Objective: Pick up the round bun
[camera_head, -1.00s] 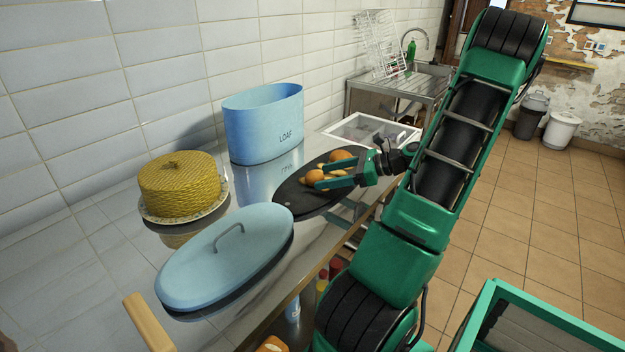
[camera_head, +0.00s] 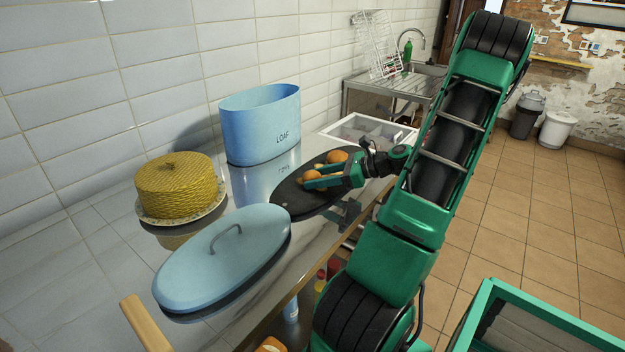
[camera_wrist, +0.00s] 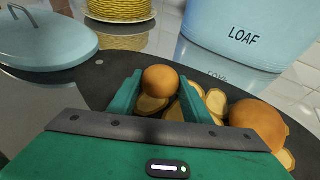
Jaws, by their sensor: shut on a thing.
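A small round brown bun (camera_wrist: 160,80) is between the two green fingers of my gripper (camera_wrist: 159,92) in the wrist view. The fingers are shut on its sides. In the head view the same bun (camera_head: 311,175) shows at my gripper (camera_head: 318,178), low over the dark oval board (camera_head: 290,205). I cannot tell whether it still touches the board. A larger brown bun (camera_wrist: 257,122) lies to the right in the wrist view, and behind the gripper in the head view (camera_head: 337,156).
Several pale slices (camera_wrist: 215,101) lie around the buns. A blue LOAF bin (camera_head: 260,125) stands behind the board. A blue lid (camera_head: 222,262) and a yellow woven cover (camera_head: 178,185) are to the left. A divided white tray (camera_head: 365,130) is at the far right.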

